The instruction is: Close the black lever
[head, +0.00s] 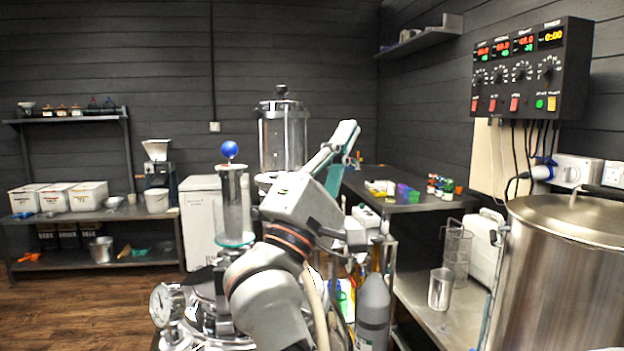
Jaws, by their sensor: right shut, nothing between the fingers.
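I cannot make out the black lever with certainty. A dark bar (603,191) shows behind the lid of the steel pot at the right edge, but I cannot tell if it is a lever. My right gripper (347,133) is raised near the middle of the view, in front of the glass-walled cylinder and the back table. It looks shut and empty, its light fingers with teal parts pointing up and right. My right arm hides part of what lies behind it. My left gripper is not in view.
A steel vessel with a pressure gauge (163,304) and a blue-ball-topped glass column (236,203) stands just left of my arm. A large steel pot (560,285) stands right, under a control box (532,70). A grey bottle (373,312) is close by. Floor (75,312) is clear at left.

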